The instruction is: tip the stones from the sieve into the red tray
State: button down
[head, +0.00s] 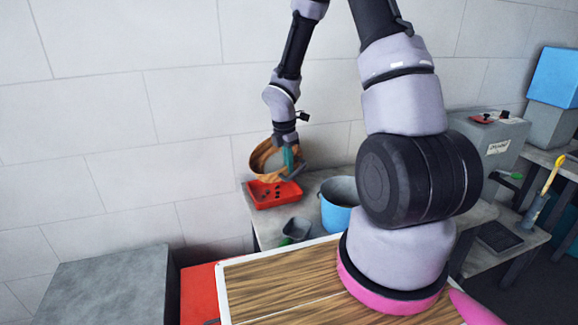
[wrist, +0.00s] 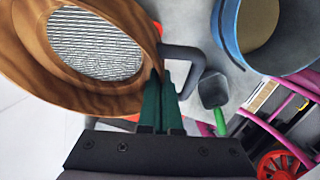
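The sieve (head: 256,163) is a round wooden ring, steeply tilted above the red tray (head: 256,203). In the wrist view the sieve (wrist: 28,58) fills the upper left, and its pale mesh shows no stones on the visible part. My gripper (head: 291,160), with green fingers, is shut at the sieve's side. In the wrist view my gripper (wrist: 160,92) closes on the sieve's grey looped handle (wrist: 188,55). Several small dark stones (head: 264,195) lie in the red tray. The tray is mostly hidden behind the sieve in the wrist view.
A blue bucket (head: 338,213) stands right of the tray on the grey bench. A grey scoop (head: 297,228) with a green handle lies at the bench's front. The white wall is close behind. A grey box (head: 492,140) stands farther right.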

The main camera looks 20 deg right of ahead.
jog(key=shift+r+g+y, duration=0.3)
jog(key=shift+y, duration=0.6)
jog(key=shift+r+g+y, duration=0.3)
jog(key=shift+y, duration=0.6)
jog(key=shift+a+r+g+y, duration=0.15)
jog(key=shift+r+g+y, duration=0.2)
jog(key=shift+y, duration=0.65)
